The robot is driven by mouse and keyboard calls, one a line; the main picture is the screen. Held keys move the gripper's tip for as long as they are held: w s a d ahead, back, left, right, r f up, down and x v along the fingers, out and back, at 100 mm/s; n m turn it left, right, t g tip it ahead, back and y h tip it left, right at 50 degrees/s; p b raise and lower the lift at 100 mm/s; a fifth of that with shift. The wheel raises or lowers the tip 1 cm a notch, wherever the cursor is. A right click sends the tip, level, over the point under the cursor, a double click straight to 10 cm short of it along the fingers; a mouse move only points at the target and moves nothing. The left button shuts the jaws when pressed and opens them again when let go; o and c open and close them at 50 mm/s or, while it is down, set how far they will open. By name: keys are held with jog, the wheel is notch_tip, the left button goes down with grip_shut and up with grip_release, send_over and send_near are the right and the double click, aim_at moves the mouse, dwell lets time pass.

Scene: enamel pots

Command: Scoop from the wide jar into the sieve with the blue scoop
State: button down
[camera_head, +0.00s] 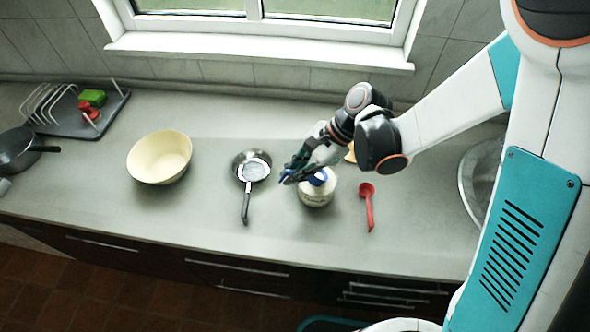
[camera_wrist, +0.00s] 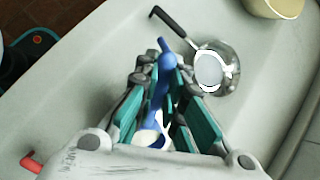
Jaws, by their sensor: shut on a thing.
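My gripper (camera_head: 290,176) is shut on the handle of the blue scoop (camera_head: 319,178). In the wrist view the blue handle (camera_wrist: 159,88) lies between the fingertips (camera_wrist: 161,72). The scoop's bowl is at the mouth of the pale wide jar (camera_head: 316,195); I cannot tell whether it is inside or just above. The jar is upright and partly hidden by the gripper in the wrist view. The sieve (camera_head: 254,170), with a dark handle, rests on a metal bowl (camera_head: 240,158) just left of the jar. It also shows in the wrist view (camera_wrist: 209,71).
A red scoop (camera_head: 368,204) lies right of the jar. A cream bowl (camera_head: 160,157) stands left of the sieve. A dish rack (camera_head: 78,108) and a dark pan (camera_head: 17,150) are at the far left. The front counter is clear.

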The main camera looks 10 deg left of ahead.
jog(key=shift+t+h, duration=0.5)
jog(key=shift+h, duration=0.2)
jog(key=f, duration=0.1)
jog(key=f+b, duration=0.1)
jog(key=f, duration=0.2)
jog(key=shift+w+d+b, duration=0.25)
jog(key=shift+d+b, duration=0.05)
jog(key=shift+b, duration=0.1)
dwell(0.4)
